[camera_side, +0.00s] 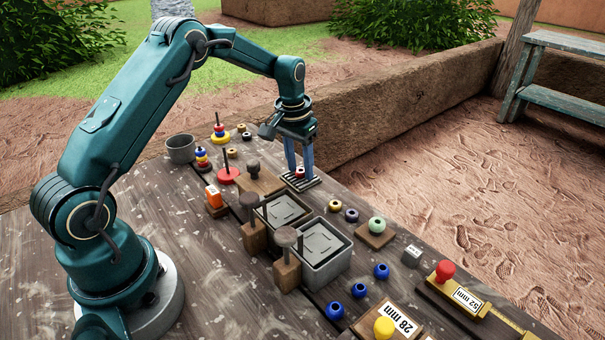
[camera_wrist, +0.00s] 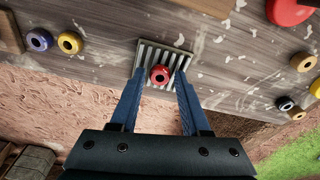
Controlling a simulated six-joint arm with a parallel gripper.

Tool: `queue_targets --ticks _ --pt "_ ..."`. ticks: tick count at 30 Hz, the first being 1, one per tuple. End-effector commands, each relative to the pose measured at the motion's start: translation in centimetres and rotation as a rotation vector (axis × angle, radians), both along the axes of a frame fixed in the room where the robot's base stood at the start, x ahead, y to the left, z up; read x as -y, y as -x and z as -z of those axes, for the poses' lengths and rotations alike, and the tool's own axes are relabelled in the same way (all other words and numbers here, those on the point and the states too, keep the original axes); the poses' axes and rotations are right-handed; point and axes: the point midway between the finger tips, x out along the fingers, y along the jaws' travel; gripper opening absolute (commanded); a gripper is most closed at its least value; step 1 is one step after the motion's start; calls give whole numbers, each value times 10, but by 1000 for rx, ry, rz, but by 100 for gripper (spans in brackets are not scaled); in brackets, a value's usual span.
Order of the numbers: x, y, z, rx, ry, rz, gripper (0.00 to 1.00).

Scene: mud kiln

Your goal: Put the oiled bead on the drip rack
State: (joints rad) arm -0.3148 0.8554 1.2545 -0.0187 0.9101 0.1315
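A red bead (camera_side: 299,172) sits on the drip rack (camera_side: 313,183), a small slatted grey rack at the table's far edge. In the wrist view the bead (camera_wrist: 159,75) lies near the middle of the rack (camera_wrist: 179,61), hole facing up. My gripper (camera_side: 300,169) is over the rack with its blue fingers pointing down. In the wrist view its fingertips (camera_wrist: 160,80) stand on either side of the bead, with a gap on both sides, so it is open. I cannot tell from its look whether the bead is oiled.
Two grey square basins (camera_side: 323,244) stand mid-table, with wooden blocks and dark knobs (camera_side: 286,237) beside them. Yellow (camera_side: 335,205) and purple (camera_side: 351,215) beads lie right of the rack. Blue beads (camera_side: 381,271) lie nearer the front. A low mud wall (camera_side: 400,105) runs behind.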

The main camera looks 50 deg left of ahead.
Motion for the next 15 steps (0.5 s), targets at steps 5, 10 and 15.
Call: queue_targets --ticks 5,10,15 --pt "0 0 0 0 0 0 62" --pt "0 0 -1 0 0 0 62" --pt "0 1 -16 3 -1 0 62"
